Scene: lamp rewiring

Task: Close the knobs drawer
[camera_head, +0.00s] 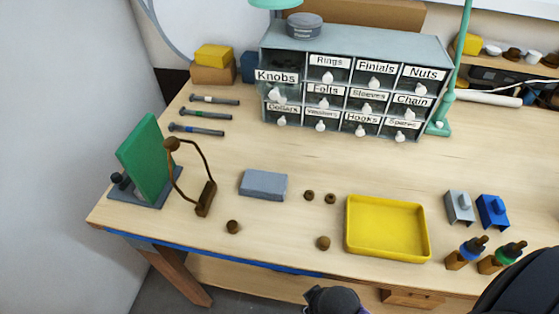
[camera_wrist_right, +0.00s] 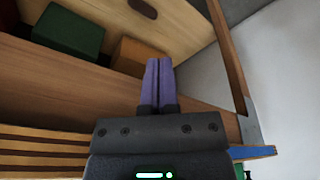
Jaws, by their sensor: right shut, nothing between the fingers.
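The knobs drawer (camera_head: 276,77) is the top left drawer of the grey drawer cabinet (camera_head: 375,48). Its label and pale knob sit forward of the neighbouring fronts, so it stands partly pulled out. The other drawers, such as Rings (camera_head: 329,62) and Finials (camera_head: 376,68), look flush. My right gripper (camera_wrist_right: 159,62) shows in the right wrist view, with its purple fingers together and empty. It is near wooden boards and boxes, away from the drawer. My left gripper is not in view.
A round grey tin (camera_head: 304,26) stands on the cabinet. Yellow and brown boxes (camera_head: 213,60) stand left of it. A yellow tray (camera_head: 387,228) and a grey block (camera_head: 263,185) lie nearer the front. The tabletop before the cabinet is mostly clear. A green lamp post (camera_head: 453,75) stands at its right.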

